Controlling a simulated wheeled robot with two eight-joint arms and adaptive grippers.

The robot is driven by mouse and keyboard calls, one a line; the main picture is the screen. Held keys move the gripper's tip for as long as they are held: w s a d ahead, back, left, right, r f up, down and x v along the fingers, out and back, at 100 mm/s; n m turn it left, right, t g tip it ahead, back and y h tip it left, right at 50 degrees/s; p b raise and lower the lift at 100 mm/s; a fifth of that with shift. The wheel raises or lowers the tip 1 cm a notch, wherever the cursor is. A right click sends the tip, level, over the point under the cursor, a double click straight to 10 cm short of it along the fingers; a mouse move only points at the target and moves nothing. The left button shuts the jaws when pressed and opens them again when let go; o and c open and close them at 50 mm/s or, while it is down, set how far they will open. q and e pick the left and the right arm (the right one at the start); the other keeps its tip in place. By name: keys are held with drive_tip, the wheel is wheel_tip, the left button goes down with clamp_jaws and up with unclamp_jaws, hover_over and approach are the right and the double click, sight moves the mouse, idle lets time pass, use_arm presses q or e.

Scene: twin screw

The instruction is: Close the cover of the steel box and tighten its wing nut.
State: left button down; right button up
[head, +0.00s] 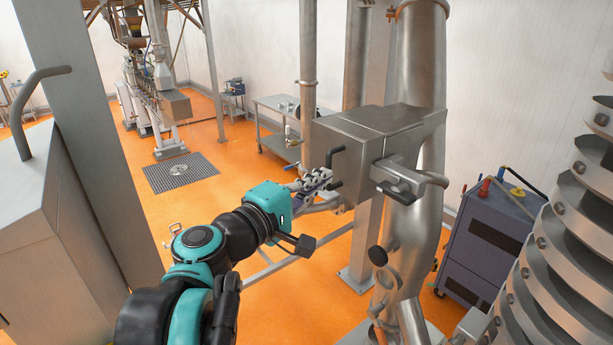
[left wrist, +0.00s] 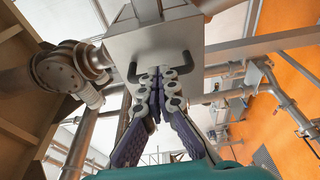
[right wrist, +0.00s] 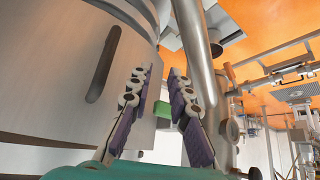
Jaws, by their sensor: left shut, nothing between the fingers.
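The steel box (head: 385,122) is fixed on a thick vertical pipe in the head view. A seam crosses its top, and its near panel, which looks like the cover (head: 349,143), lies close against the body. A black bar handle (head: 333,168) is on that panel. It also shows in the left wrist view (left wrist: 186,62). My left gripper (head: 326,178) is shut and empty, its fingertips close in front of the handle; I cannot tell if they touch. A steel fitting with a dark end (head: 392,190) sticks out at the box's right; I cannot make out a wing nut. My right gripper (right wrist: 160,80) is open and empty.
A grey cabinet (head: 60,220) with a handle stands at the left. A blue-grey machine (head: 485,245) and a stack of steel discs (head: 570,235) are at the right. In the right wrist view, a large steel body (right wrist: 60,75) is close to my right gripper. Orange floor lies open behind.

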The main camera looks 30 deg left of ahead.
use_arm(q)
drive_tip(key=shift+d, duration=0.2)
use_arm(e)
drive_tip(key=shift+s+a+r, duration=0.1)
drive_tip(key=shift+s+a, duration=0.1)
drive_tip(key=shift+a, duration=0.5)
